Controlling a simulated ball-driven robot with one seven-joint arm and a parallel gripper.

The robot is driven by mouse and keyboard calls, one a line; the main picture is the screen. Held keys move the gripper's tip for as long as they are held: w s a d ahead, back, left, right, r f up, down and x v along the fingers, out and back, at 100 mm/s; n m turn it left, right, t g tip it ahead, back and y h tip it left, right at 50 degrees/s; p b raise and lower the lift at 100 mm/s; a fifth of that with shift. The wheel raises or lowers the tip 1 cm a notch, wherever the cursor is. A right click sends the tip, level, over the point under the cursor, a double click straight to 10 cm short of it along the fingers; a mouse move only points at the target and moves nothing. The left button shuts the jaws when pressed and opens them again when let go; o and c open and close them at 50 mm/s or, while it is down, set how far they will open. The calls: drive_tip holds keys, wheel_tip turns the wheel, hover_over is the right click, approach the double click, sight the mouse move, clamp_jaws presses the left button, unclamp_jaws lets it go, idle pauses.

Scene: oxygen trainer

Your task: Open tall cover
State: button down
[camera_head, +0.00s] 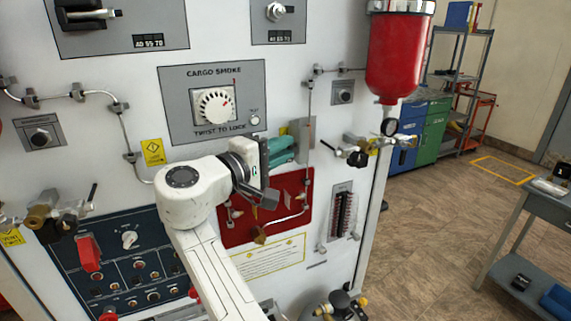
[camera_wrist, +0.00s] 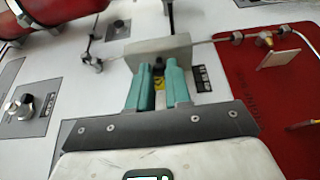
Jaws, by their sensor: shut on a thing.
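The tall cover is a plain grey metal piece (camera_head: 303,136) on the white panel, just right of my gripper's fingers in the head view. In the wrist view, its grey face (camera_wrist: 178,44) lies across the fingertips. My gripper (camera_head: 288,150) has teal fingers, which also show in the wrist view (camera_wrist: 159,68). The fingers are close together at the cover, with a narrow gap showing a yellow patch behind. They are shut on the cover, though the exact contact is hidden. What lies beneath the cover cannot be seen.
A red panel (camera_head: 235,236) with thin piping lies just below my gripper. The cargo smoke knob (camera_head: 214,106) is up and left. Open floor (camera_head: 430,230) lies beyond.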

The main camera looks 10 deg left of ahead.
drive_tip(key=m+g+h+b, duration=0.1)
drive_tip(key=a+m+h+b, duration=0.1)
drive_tip(key=b, duration=0.1)
drive_tip(key=shift+w+a+f+g+b, duration=0.2)
drive_tip(key=shift+w+g+b, duration=0.1)
drive_tip(key=shift+w+g, duration=0.1)
drive_tip(key=shift+s+h, duration=0.1)
drive_tip(key=shift+h, duration=0.3)
drive_tip(key=c, duration=1.1)
unclamp_jaws()
drive_tip(key=shift+r, duration=0.15)
drive_tip(key=shift+o, duration=0.2)
drive_tip(key=shift+y+p, duration=0.3)
drive_tip(key=shift+p, duration=0.4)
